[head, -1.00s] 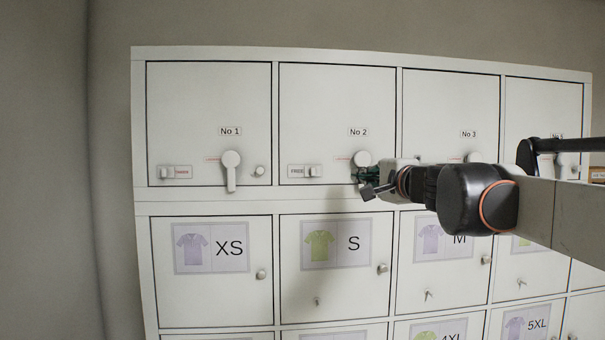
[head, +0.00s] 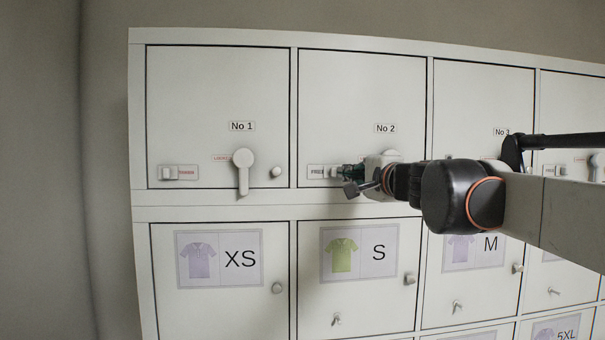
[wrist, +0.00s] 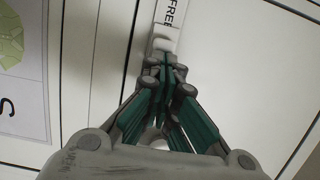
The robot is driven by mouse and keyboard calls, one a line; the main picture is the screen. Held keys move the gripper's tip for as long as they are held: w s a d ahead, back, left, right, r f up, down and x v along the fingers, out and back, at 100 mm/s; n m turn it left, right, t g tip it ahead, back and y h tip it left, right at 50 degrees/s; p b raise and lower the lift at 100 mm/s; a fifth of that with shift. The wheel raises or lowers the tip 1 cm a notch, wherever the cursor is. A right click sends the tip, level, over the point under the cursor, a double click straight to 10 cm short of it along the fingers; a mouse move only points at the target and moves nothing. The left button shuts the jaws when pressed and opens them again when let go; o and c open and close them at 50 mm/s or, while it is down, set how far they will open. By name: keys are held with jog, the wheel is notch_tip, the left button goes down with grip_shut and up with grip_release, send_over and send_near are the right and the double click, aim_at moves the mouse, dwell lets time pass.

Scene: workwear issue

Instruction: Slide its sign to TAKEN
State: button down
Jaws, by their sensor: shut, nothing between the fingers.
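Door No 2 (head: 365,95) has a small sign (head: 316,171) at its lower left that reads FREE. The sign's pale slider (head: 334,172) covers the right part of the strip. In the wrist view, the slider (wrist: 163,44) is just beyond my fingertips, and FREE (wrist: 174,14) shows past it. My gripper (head: 346,180) is shut and empty at the slider's right side, its fingers level with the sign. The fingertips (wrist: 166,66) appear against or very close to the slider; I cannot tell if they touch. Door No 2's handle (head: 390,155) is partly hidden by my gripper.
Below are size-labelled doors with small knobs, XS (head: 240,259) and S (head: 379,252).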

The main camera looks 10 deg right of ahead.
aim_at(334, 173)
jog(key=a, duration=0.3)
jog(key=shift+w+a+f, duration=0.15)
jog(key=shift+w+a, duration=0.05)
jog(key=shift+w, duration=0.15)
jog(key=shift+d, duration=0.1)
dwell(0.4)
